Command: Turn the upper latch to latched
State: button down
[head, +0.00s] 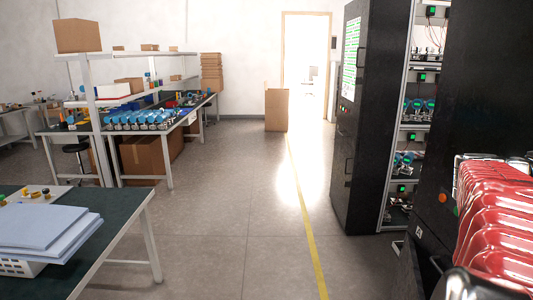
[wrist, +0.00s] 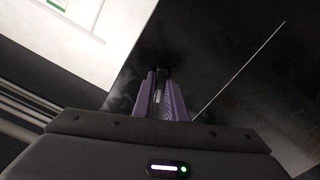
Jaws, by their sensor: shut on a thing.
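In the wrist view, the two purple fingers of my gripper (wrist: 161,80) point at a dark, glossy panel (wrist: 225,45). They are closed together on a narrow dark piece (wrist: 159,98), which looks like the handle of the upper latch. Only a thin strip of it shows between the fingers, so its turned position cannot be told. In the head view, my red arm fills the lower right, and neither my gripper nor the latch can be made out there. The large black panel (head: 485,80) stands behind my arm.
An open rack (head: 420,90) with lit green units stands beside another black cabinet (head: 375,130) at right. A green-topped table (head: 110,215) is at lower left, and a workbench (head: 150,128) stands farther back. The floor between, with a yellow line (head: 305,215), is clear.

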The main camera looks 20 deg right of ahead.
jog(key=shift+s+m, duration=0.1)
jog(key=shift+m, duration=2)
jog(key=shift+m, duration=0.7)
jog(key=shift+r, duration=0.1)
jog(key=c, duration=1.2)
grip_release()
jog(key=shift+o, duration=0.2)
jog(key=shift+a, duration=0.15)
